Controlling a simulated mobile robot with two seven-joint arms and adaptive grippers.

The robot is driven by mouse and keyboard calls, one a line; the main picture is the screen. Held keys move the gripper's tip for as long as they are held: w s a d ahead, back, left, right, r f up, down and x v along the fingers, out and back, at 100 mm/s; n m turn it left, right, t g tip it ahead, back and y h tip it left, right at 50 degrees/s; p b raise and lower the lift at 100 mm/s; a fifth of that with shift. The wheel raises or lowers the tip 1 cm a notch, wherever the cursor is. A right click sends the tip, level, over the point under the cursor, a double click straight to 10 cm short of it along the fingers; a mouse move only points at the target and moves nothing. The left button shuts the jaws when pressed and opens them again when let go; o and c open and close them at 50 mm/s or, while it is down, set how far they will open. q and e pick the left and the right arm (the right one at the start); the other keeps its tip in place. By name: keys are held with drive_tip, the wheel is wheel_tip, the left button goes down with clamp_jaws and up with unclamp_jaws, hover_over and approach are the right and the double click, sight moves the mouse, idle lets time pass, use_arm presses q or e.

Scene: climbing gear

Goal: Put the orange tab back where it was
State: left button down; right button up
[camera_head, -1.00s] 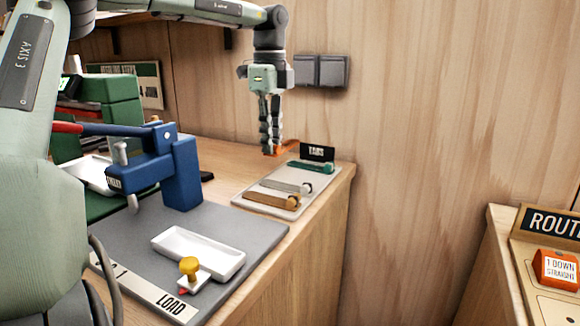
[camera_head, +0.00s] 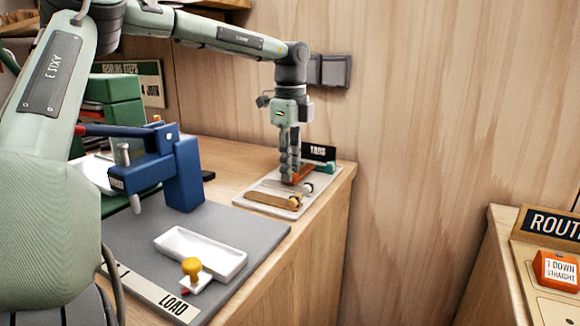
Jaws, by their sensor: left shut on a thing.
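My left gripper (camera_head: 290,181) is shut on the orange tab (camera_head: 303,172), at the tabs tray (camera_head: 262,209) in the head view. The orange tab sits low over the tray, between the green tab (camera_head: 325,167) behind and a grey tab (camera_head: 272,184) in front. I cannot tell whether it touches the tray. A tan tab (camera_head: 268,199) lies at the tray's front. The black TABS sign (camera_head: 318,151) stands behind the tray. The gripper's fingers hide part of the orange and grey tabs. My right gripper is not in view.
A blue press (camera_head: 180,172) stands on a grey mat (camera_head: 133,235) to the left. A white dish (camera_head: 190,243) and a yellow-knobbed piece (camera_head: 191,268) are near the mat's front. The wooden wall (camera_head: 420,120) rises close behind and right of the tray.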

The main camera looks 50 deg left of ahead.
use_arm(q)
drive_tip(key=shift+f, duration=0.2)
drive_tip(key=c, duration=1.5)
unclamp_jaws()
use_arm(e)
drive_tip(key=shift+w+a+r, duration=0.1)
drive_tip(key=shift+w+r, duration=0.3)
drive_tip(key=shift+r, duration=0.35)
use_arm(q)
drive_tip(key=shift+r, duration=0.1)
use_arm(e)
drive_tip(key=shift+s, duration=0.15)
